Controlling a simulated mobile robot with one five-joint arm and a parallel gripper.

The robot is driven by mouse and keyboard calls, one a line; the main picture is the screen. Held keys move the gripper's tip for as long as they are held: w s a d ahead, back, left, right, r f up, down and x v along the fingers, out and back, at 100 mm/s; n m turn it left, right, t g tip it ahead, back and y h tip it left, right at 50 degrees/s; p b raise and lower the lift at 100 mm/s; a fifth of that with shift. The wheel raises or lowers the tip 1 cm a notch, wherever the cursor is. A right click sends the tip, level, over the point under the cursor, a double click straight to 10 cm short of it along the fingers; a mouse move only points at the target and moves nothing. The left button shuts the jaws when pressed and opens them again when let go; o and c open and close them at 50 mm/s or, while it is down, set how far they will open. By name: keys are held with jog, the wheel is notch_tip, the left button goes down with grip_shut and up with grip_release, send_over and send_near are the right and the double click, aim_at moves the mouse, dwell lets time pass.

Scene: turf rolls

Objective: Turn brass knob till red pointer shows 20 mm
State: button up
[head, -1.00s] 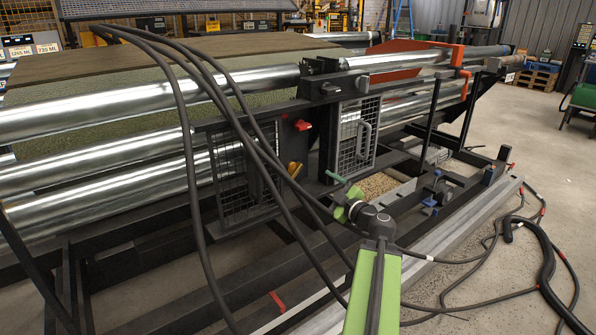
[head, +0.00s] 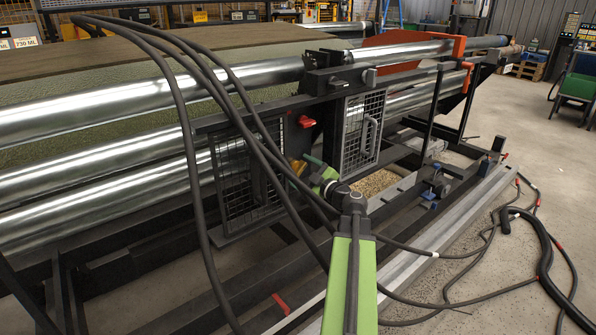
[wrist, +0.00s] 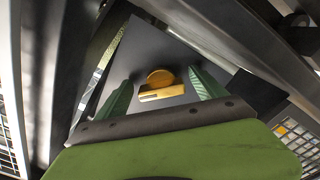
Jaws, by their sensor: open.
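The brass knob (wrist: 157,84) shows in the wrist view as a yellow round piece with a straight bar, on a dark plate. In the head view the knob (head: 298,168) is a small yellow patch beside the left mesh panel, partly behind my gripper and a black hose. My gripper (head: 316,167) is close to it. In the wrist view the green fingers of my gripper (wrist: 160,80) are apart, one on each side of the knob, with visible gaps; I cannot tell their depth against it. No red pointer or millimetre scale can be made out.
A red handle-like piece (head: 306,121) sits on the frame above the knob. Mesh panels (head: 362,130) flank the knob area. Thick black hoses (head: 188,130) hang in front of the machine. Long steel rollers (head: 110,170) run along the left. Cables lie on the floor at right.

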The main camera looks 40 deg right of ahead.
jog(key=c, duration=1.4)
jog(key=shift+o, duration=0.2)
jog(key=shift+m, duration=0.4)
